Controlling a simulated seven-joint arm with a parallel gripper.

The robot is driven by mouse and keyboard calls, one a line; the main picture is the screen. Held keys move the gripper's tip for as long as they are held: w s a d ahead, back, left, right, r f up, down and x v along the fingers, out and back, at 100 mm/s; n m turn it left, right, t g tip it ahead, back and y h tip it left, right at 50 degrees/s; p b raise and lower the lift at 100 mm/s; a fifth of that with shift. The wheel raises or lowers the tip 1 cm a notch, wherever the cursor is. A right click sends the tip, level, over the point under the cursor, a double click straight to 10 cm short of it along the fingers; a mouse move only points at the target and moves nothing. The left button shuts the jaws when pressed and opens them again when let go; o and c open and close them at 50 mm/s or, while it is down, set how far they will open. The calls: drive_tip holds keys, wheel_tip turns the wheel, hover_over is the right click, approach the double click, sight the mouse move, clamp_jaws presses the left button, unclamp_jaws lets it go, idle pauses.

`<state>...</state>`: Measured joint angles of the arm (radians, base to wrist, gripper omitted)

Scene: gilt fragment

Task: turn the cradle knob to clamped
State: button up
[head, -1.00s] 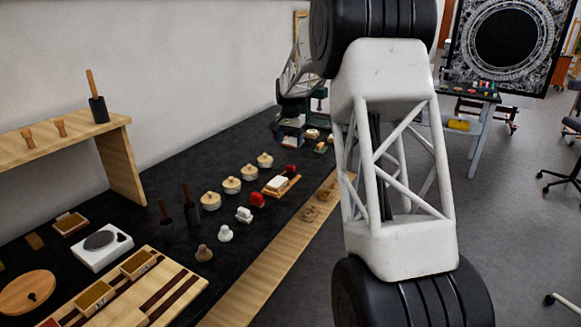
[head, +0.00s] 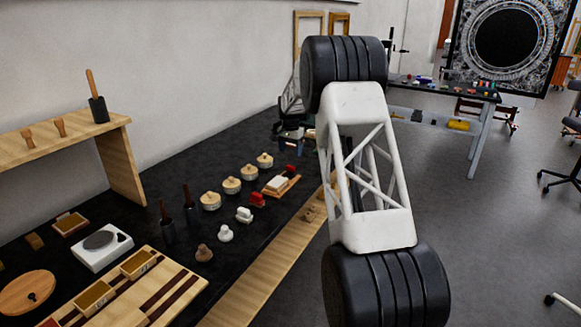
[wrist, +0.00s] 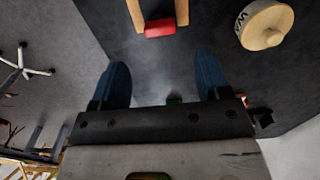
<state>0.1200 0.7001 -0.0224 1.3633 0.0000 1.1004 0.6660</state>
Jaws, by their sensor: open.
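In the head view a wooden cradle (head: 272,193) holds a white block (head: 277,184) on the dark bench, with a small red part (head: 290,168) at its far end. I take the red part to be the knob, but its setting is too small to read. In the wrist view a red block (wrist: 160,27) sits between two wooden rails at the top, probably the same part. My gripper (wrist: 162,82) is open, its two blue fingers apart with nothing between them. The red block is ahead of the fingertips, apart from them.
Several round lidded pots (head: 232,185) stand in a row beside the cradle; one lettered pot (wrist: 264,24) is at upper right in the wrist view. A red piece (head: 257,199) and white pieces (head: 244,214) lie nearer. A wooden strip (head: 262,280) lines the bench edge.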

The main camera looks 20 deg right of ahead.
sight(290, 166)
drive_tip(key=shift+f, duration=0.1)
drive_tip(key=shift+f, duration=3.8)
drive_tip(key=c, duration=0.9)
